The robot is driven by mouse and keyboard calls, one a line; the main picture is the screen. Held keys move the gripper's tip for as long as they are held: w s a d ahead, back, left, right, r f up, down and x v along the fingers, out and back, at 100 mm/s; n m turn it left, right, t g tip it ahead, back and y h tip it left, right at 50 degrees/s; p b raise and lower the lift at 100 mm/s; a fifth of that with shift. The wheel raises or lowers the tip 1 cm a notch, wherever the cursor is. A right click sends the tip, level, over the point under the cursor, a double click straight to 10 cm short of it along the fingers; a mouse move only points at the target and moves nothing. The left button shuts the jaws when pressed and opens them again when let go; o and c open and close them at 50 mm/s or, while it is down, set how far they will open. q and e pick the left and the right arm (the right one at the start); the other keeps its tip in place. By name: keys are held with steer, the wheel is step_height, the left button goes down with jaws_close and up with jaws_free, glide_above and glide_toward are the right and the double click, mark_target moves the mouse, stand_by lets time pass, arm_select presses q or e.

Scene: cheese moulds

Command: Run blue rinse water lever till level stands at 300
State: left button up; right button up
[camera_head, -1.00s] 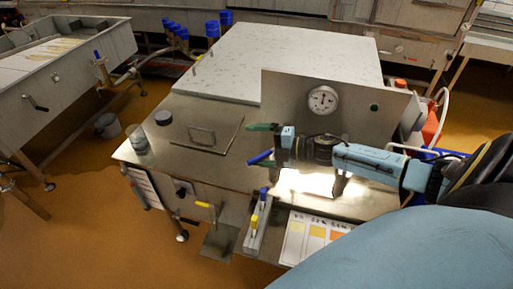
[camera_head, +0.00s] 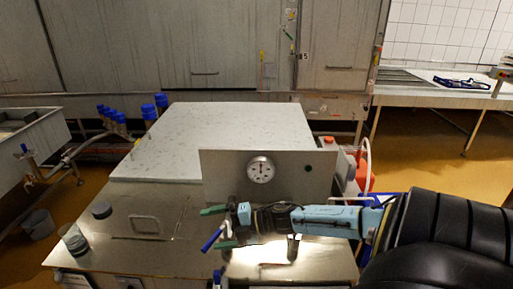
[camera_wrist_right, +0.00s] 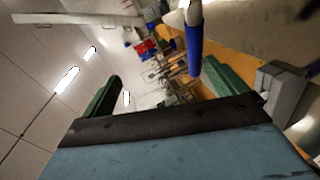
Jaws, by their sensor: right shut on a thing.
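A blue lever handle (camera_head: 212,239) slants between the green fingers of my right gripper (camera_head: 217,228), in front of the steel panel. My right gripper is shut on it. In the right wrist view the blue lever (camera_wrist_right: 194,45) runs between the fingers, nearer the right one. A round white dial (camera_head: 261,170) with a dark needle is on the panel, above my right gripper. The needle points about upward; its numbers are too small to read. A clear beaker (camera_head: 74,239) stands at the left front of the worktop; its level cannot be read. My left gripper is out of view.
A pale speckled slab (camera_head: 215,140) lies behind the upright panel (camera_head: 225,185). A dark round pot (camera_head: 101,209) and a flat hatch with a handle (camera_head: 146,225) are on the worktop left of my gripper. Blue-capped pipes (camera_head: 148,111) stand at the back left.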

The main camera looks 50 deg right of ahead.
steer(key=shift+d+r, duration=0.55)
steer(key=shift+r, duration=0.2)
steer(key=c, duration=0.9)
steer(key=s+d+p, duration=0.3)
steer(key=s+d, duration=0.5)
steer(key=shift+d+r+p, duration=0.15)
steer(key=shift+r+p, duration=0.25)
